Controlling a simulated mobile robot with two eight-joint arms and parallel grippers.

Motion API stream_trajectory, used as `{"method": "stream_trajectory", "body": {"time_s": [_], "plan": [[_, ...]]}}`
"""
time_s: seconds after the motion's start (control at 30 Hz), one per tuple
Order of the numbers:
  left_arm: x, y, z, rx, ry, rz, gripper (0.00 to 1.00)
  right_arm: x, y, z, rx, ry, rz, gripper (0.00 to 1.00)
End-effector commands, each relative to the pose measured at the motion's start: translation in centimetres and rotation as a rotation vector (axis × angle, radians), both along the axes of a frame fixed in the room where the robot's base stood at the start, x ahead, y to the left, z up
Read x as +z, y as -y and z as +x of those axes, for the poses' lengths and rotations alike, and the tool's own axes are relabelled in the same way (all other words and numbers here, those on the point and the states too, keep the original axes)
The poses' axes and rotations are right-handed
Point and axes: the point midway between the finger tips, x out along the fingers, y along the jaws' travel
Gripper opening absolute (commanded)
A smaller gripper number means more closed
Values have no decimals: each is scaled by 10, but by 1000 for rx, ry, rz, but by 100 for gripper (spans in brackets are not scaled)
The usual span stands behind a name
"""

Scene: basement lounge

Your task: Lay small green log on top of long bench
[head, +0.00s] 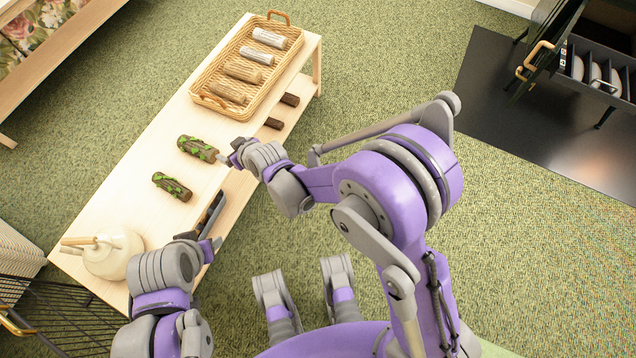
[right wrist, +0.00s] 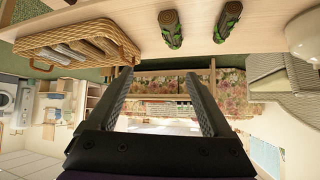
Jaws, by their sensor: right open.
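Two brown logs with green moss lie apart on the pale wooden long bench (head: 130,190). The smaller-looking green log (head: 172,186) is nearer the kettle; it also shows in the right wrist view (right wrist: 228,22). The other green log (head: 197,148) lies nearer the basket and shows in the right wrist view (right wrist: 170,28). My right gripper (head: 229,160) is beside that other log at the bench's right edge. Its fingers (right wrist: 158,80) are open with nothing between them. My left gripper (head: 211,217) is low near the bench's right edge; its jaw state is unclear.
A wicker basket (head: 213,102) with several logs stands at the bench's far end. Two small dark pieces (head: 273,123) (head: 290,99) lie beside it. A cream kettle (head: 113,256) stands at the near end. A black stove (head: 590,60) on a dark plate is at upper right.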

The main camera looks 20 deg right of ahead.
Motion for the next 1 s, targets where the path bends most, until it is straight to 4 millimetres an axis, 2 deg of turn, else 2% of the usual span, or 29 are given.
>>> {"method": "stream_trajectory", "body": {"time_s": [0.03,0.2,0.37,0.5,0.6,0.7,0.8,0.9,1.0], "plan": [[0,0,0,0,0,0,50,17,26,-7,-32,-25,-15,84],[0,0,0,0,0,0,50,58,102,-45,-136,-122,-57,84],[0,0,0,0,0,0,50,83,165,-98,-239,-213,-92,84],[0,0,0,0,0,0,50,95,212,-154,-335,-294,-119,84],[0,0,0,0,0,0,50,97,239,-194,-401,-347,-136,84],[0,0,0,0,0,0,50,95,257,-228,-456,-391,-148,84],[0,0,0,0,0,0,50,92,268,-252,-494,-422,-156,84],[0,0,0,0,0,0,50,90,274,-264,-514,-437,-160,84],[0,0,0,0,0,0,50,89,276,-268,-522,-444,-162,84]]}}
